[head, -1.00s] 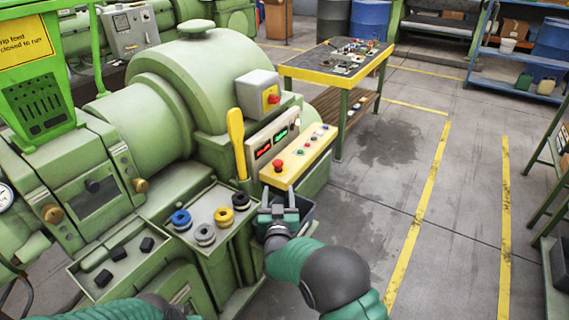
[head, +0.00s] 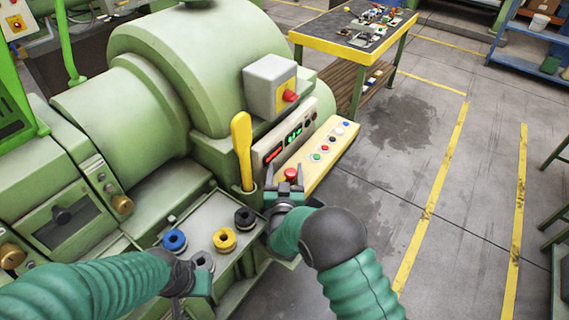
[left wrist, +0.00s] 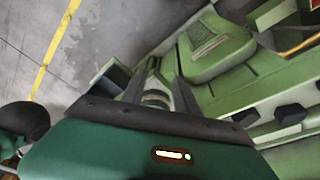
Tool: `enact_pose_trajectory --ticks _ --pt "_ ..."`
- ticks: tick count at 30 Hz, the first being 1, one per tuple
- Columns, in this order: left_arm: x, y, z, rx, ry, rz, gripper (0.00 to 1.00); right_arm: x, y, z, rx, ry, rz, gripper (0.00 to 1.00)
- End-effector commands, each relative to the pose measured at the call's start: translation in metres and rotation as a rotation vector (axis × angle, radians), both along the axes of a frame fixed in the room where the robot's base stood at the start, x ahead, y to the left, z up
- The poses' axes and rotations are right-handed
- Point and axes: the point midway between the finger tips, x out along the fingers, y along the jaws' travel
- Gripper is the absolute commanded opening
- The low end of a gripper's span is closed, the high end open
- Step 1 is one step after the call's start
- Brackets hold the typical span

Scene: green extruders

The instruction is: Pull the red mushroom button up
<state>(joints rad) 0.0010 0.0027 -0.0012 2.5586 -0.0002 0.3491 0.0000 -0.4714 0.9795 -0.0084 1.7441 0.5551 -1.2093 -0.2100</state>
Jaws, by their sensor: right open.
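The red mushroom button (head: 291,174) stands at the near end of the yellow control panel (head: 322,158) on the green machine. My right gripper (head: 284,180) is open, its two fingers pointing up the picture at the button. The button shows between the fingertips; I cannot tell whether they touch it. My left gripper (head: 190,285) is low in the head view, by the tray of spools. In the left wrist view its fingers (left wrist: 160,90) are apart, with a pale ringed thing showing between them.
A yellow lever (head: 241,150) stands just left of the panel. A grey box (head: 268,85) with another red button is above it. Blue (head: 174,240), yellow (head: 224,239) and black (head: 245,217) spools sit on the tray. Open floor lies to the right.

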Motion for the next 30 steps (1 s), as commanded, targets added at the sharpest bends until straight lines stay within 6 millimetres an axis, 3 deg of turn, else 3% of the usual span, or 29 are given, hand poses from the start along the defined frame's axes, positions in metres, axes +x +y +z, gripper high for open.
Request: enact_pose_trajectory --ticks 5,18,30 --pt "-0.0006 -0.0007 0.0006 -0.001 0.0 -0.002 0.36 -0.0041 -0.0007 0.0035 0.006 -0.003 0.009 0.55" --pt "-0.0004 -0.0005 0.0004 0.0 0.0 -0.002 0.36 -0.0007 0.0027 0.0 0.0 0.001 0.005 0.0" --pt "-0.0003 -0.0007 0.0007 -0.001 -0.001 -0.002 0.36 -0.0019 0.0047 0.0006 0.001 0.001 0.009 0.0"
